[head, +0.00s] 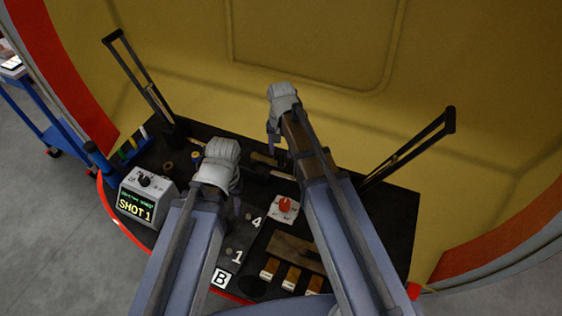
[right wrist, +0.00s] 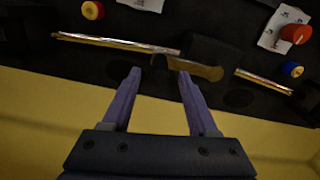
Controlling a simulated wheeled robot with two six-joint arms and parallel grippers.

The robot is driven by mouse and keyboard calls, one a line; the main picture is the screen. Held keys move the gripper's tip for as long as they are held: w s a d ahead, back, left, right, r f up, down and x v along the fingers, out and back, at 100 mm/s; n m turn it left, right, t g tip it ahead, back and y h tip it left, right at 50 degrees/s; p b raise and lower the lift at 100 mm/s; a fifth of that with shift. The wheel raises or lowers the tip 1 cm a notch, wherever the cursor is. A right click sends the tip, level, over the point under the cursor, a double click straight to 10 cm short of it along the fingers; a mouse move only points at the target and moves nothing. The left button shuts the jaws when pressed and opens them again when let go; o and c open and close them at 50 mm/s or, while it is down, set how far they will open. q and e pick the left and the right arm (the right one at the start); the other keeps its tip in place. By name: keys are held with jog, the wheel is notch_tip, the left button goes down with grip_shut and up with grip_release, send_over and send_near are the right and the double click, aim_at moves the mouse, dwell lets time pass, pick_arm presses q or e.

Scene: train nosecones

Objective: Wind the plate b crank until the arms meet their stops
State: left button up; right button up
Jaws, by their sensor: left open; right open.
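A crank-like wooden handle (right wrist: 197,69) on a metal rod beside a dark block shows in the right wrist view. My right gripper (right wrist: 158,73) is open, its fingertips close to the handle and rod; I cannot tell whether they touch. In the head view my right gripper (head: 274,134) is over the back of the black deck. My left gripper (head: 235,204) is open over the deck's middle, its fingers partly hidden. A black arm (head: 140,75) leans up at the left and another (head: 412,145) at the right. A white B label (head: 221,278) is at the front.
A grey box reading SHOT 1 (head: 147,197) stands at the deck's left. A red knob (head: 285,203) on a white plate is between my arms. Wooden blocks (head: 291,278) lie at the front. The yellow shell (head: 310,45) curves close behind the deck. A blue cart (head: 45,115) stands left.

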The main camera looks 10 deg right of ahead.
notch_tip(320, 180, down, 4)
jog(key=b, duration=0.3)
jog(key=shift+c, duration=0.2)
grip_shut()
dwell(1.1)
